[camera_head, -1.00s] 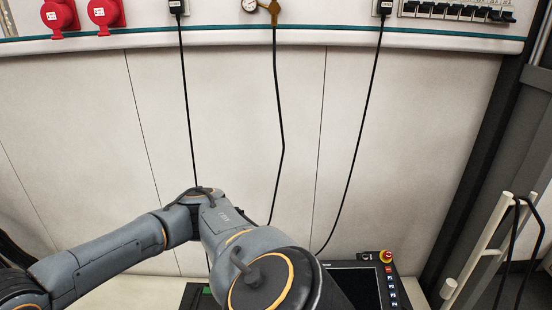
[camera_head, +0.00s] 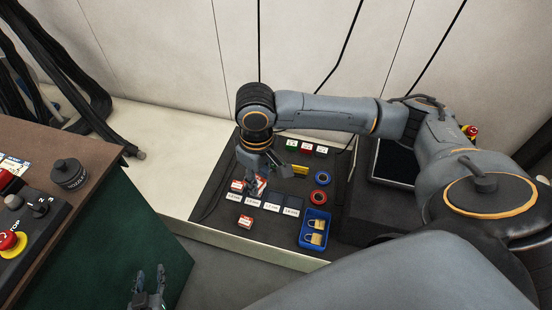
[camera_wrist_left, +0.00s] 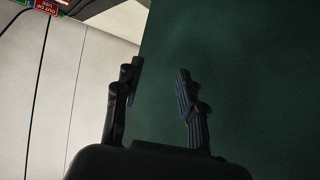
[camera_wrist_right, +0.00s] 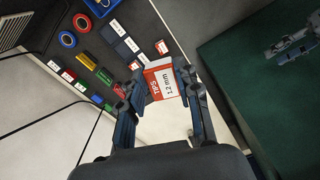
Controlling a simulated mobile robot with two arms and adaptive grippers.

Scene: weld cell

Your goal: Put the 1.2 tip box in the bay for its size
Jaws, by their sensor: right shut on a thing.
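The 1.2 tip box (camera_wrist_right: 161,80) is white and red, with "1.2 mm" and "TIPS" readable in the right wrist view. My right gripper (camera_wrist_right: 159,72) is shut on it. In the head view the right gripper (camera_head: 257,184) holds the box above the left part of the labelled bay row. The bays (camera_head: 273,197) are dark slots with white labels too small to read surely; the two right ones look empty. The fingers partly hide the left bays. My left gripper (camera_head: 149,283) is open and empty beside the green panel.
One red-and-white box (camera_head: 237,185) is at the row's left end; another (camera_head: 246,221) lies in front of the labels. A blue tray (camera_head: 315,227) with padlocks and tape rings (camera_head: 320,179) are to the right. A brown-topped control bench (camera_head: 85,190) stands left.

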